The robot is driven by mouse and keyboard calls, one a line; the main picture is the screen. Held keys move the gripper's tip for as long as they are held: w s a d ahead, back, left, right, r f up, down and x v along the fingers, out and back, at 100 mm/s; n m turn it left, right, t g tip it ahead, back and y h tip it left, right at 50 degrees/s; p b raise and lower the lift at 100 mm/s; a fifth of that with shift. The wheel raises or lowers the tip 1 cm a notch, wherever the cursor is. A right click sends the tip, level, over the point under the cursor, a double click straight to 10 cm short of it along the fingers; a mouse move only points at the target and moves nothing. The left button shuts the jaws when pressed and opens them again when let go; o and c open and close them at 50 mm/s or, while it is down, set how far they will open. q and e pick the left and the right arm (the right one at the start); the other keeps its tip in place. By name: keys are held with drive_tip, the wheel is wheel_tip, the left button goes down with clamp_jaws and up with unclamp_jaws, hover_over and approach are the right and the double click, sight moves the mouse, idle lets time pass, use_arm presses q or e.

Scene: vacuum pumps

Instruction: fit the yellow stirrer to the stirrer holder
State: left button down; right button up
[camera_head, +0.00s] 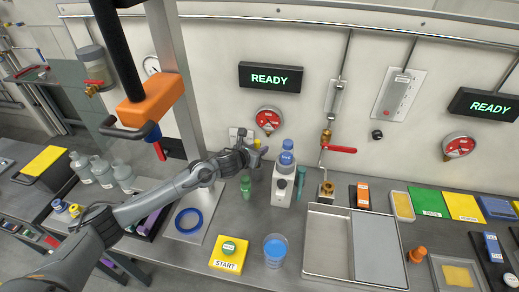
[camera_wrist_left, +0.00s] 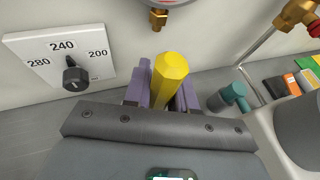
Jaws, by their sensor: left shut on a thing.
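My left gripper (camera_head: 254,150) is near the back wall, at the end of the arm from the left. In the left wrist view its purple fingers (camera_wrist_left: 163,95) are shut on the yellow stirrer (camera_wrist_left: 170,70), which points up and away from the wrist. Only its faceted yellow end shows clearly; the rest is hidden by the gripper. In the head view the stirrer is a small yellow spot (camera_head: 257,144) at the fingers. I cannot tell for sure which fixture is the stirrer holder. My right gripper is not in view.
A white unit with a blue-capped bottle (camera_head: 286,160) stands just right of the gripper, with a teal piece (camera_head: 301,180) beside it. A green bottle (camera_head: 246,188) stands below the gripper. A dial panel (camera_wrist_left: 60,62) is on the wall. A steel tray (camera_head: 328,236) lies right.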

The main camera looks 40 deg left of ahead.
use_arm(q)
drive_tip(key=shift+f+b, duration=0.35)
idle(0.4)
drive_tip(key=c, duration=0.8)
unclamp_jaws()
drive_tip(key=shift+c, duration=0.2)
drive_tip(key=shift+s, duration=0.1)
drive_tip(key=v, duration=1)
drive_tip(key=shift+s+r, duration=0.2)
drive_tip(key=shift+r, duration=0.05)
